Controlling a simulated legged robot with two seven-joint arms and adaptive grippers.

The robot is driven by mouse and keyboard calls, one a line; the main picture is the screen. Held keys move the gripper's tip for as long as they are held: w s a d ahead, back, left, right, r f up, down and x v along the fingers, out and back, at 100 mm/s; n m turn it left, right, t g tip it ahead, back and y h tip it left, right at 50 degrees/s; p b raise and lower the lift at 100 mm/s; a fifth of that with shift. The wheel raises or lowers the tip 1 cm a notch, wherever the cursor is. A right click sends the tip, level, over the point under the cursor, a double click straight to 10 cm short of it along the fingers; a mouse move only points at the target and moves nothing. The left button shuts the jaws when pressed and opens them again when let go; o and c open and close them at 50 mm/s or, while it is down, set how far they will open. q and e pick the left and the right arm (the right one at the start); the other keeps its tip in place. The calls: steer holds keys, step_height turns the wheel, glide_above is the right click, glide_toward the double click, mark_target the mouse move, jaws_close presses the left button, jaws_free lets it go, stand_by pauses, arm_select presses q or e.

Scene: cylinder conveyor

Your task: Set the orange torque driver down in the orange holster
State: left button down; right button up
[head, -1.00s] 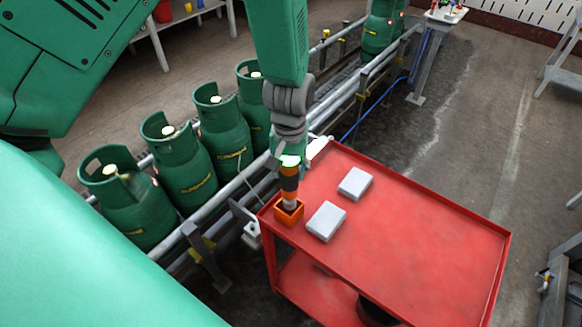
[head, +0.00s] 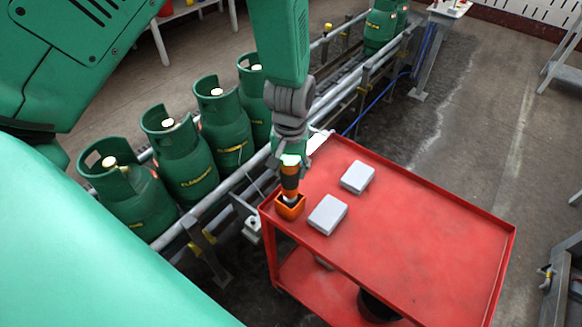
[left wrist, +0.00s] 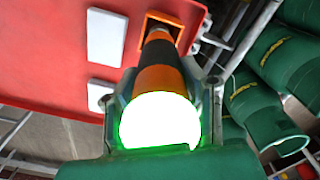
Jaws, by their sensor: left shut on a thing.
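The orange torque driver (head: 290,182), banded orange and black, hangs nearly upright from my left gripper (head: 291,162). The gripper is shut on its upper end, which glows white and green in the left wrist view (left wrist: 160,120). The driver's lower end is at the mouth of the orange holster (head: 290,212), a small open box at the cart's near left corner. In the left wrist view the holster (left wrist: 176,20) is partly hidden behind the driver. How deep the tip sits is hard to tell. My right gripper is out of view.
The holster is on a red cart (head: 430,240). Two grey blocks, a nearer one (head: 327,215) and a farther one (head: 357,177), lie just right of it. A conveyor rail with several green cylinders (head: 182,160) runs along the left. The cart's right side is clear.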

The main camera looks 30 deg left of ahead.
arm_select(q)
steer(key=shift+f, duration=0.1)
steer(key=shift+f+b, duration=0.7)
steer(key=shift+f, duration=0.8)
steer(key=c, duration=0.9)
jaws_free()
steer(key=shift+r, duration=0.1)
steer(key=shift+r, duration=0.4)
step_height(320, 180, up, 11)
